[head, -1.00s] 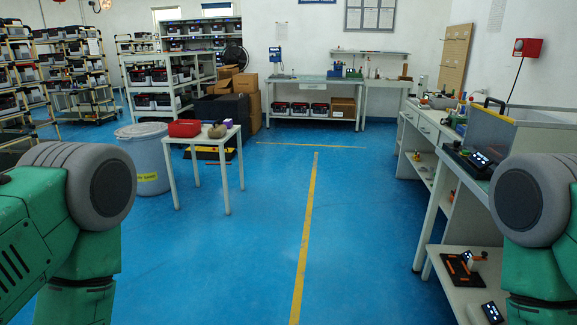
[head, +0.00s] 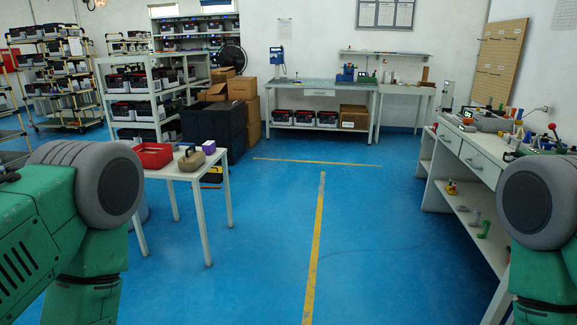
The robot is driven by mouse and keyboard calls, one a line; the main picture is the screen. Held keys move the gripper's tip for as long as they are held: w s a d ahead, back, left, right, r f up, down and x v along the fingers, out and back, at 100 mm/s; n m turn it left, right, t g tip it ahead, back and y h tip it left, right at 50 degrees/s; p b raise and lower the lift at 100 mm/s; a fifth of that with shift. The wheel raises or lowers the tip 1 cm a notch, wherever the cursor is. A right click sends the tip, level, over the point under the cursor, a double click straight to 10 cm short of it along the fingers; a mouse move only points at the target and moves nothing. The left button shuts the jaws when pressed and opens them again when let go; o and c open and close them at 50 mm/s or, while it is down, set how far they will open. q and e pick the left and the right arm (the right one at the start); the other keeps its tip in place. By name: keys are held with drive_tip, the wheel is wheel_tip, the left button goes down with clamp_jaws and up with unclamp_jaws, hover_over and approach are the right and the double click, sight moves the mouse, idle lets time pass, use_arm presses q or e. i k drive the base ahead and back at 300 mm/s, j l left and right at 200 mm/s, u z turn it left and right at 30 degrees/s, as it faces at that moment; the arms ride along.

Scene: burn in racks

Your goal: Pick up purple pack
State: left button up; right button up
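A small purple pack (head: 209,147) with a pale front stands on the small white table (head: 221,164) at the left. It is near the table's far right corner, behind a tan rounded object (head: 191,159) and right of a red open box (head: 153,155). Parts of my two arms show at the left and right edges, well nearer than the table. Neither gripper is in the picture.
A long white workbench (head: 472,158) with tools runs along the right. Racks of batteries (head: 143,96), cardboard boxes (head: 243,88) and dark bins (head: 214,125) stand behind the small table. The blue floor in the middle (head: 270,220) is clear.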

sight(208, 147)
drive_tip(key=i, duration=1.95)
